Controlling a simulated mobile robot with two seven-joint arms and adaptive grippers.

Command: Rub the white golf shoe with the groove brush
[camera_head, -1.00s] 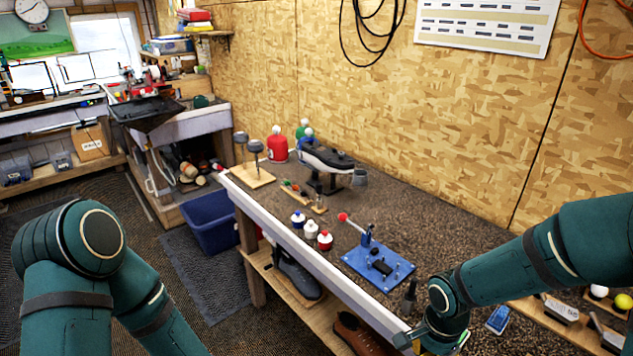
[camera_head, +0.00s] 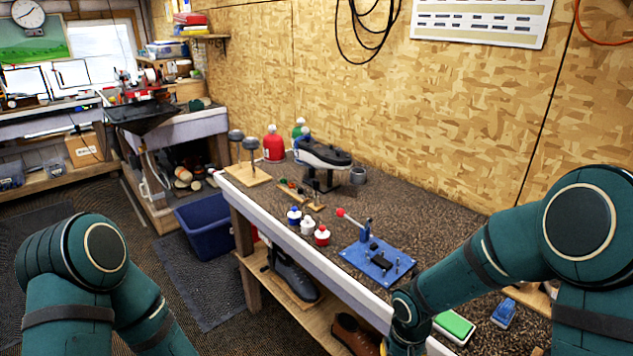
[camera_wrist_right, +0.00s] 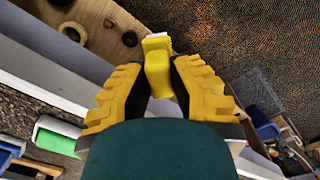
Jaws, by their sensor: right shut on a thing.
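The white golf shoe (camera_head: 318,157) sits on a dark stand on the bench, its dark sole facing up. My right gripper (camera_wrist_right: 158,80) is shut on a yellow brush with a pale, whitish end (camera_wrist_right: 157,41), which I take for the groove brush. The brush sticks out past the fingers in the right wrist view. In the head view the right gripper is at the bottom edge, mostly cut off, near the bench's front edge and well apart from the shoe. My left gripper is out of the picture; only its arm shows.
A blue plate with a red-knobbed lever (camera_head: 376,262) and several small bottles (camera_head: 307,226) stand between my right arm and the shoe. A green-topped block (camera_head: 454,326) lies by my right forearm. Dark and brown shoes (camera_head: 292,275) stand on the lower shelf.

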